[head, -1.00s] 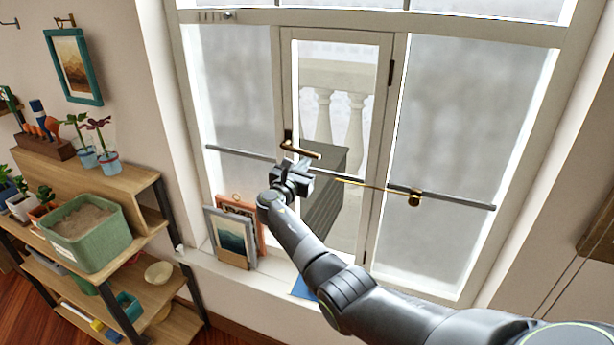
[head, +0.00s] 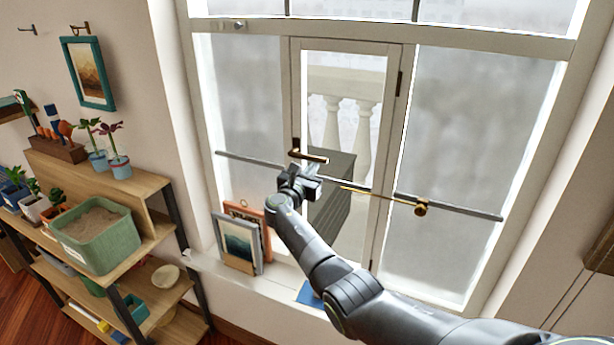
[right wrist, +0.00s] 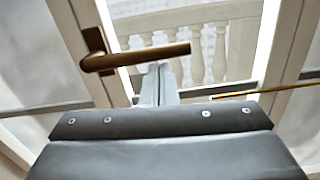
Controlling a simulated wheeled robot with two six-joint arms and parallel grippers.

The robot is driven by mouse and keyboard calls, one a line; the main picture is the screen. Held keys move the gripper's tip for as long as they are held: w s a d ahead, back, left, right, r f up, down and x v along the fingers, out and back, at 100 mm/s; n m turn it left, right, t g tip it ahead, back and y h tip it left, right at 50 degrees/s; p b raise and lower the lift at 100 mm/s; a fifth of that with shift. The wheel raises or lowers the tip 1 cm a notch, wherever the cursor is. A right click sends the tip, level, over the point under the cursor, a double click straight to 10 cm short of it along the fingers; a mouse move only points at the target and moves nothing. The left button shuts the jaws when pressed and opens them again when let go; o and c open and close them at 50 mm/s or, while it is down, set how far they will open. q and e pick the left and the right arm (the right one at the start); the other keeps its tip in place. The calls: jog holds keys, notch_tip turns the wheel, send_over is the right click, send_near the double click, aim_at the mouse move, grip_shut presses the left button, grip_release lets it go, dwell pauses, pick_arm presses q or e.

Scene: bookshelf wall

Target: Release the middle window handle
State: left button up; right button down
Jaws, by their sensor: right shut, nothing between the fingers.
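The middle window (head: 394,130) is a narrow framed pane between two frosted panes. Its brass handle (head: 309,156) sits on the left side of the frame, with its lever pointing right, roughly level. In the right wrist view the handle (right wrist: 137,57) is large, and its mounting plate is on the frame at the left. My right gripper (head: 310,175) is just below the lever, shut and empty. In the right wrist view its fingertips (right wrist: 158,72) reach up close under the lever's right part; whether they touch it I cannot tell. My left gripper is not in view.
A grey bar with a brass rod and knob (head: 421,209) crosses the window below the handle. Framed pictures (head: 238,244) lean on the sill (head: 215,270) at left. A shelf with a green planter (head: 100,243) and pots stands further left.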

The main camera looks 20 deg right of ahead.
jog(key=r+b+v, duration=0.1)
jog(key=b+v, duration=0.2)
jog(key=v, duration=1.4)
jog(key=shift+a+f, duration=0.15)
jog(key=shift+f, duration=0.3)
jog(key=shift+s, duration=0.1)
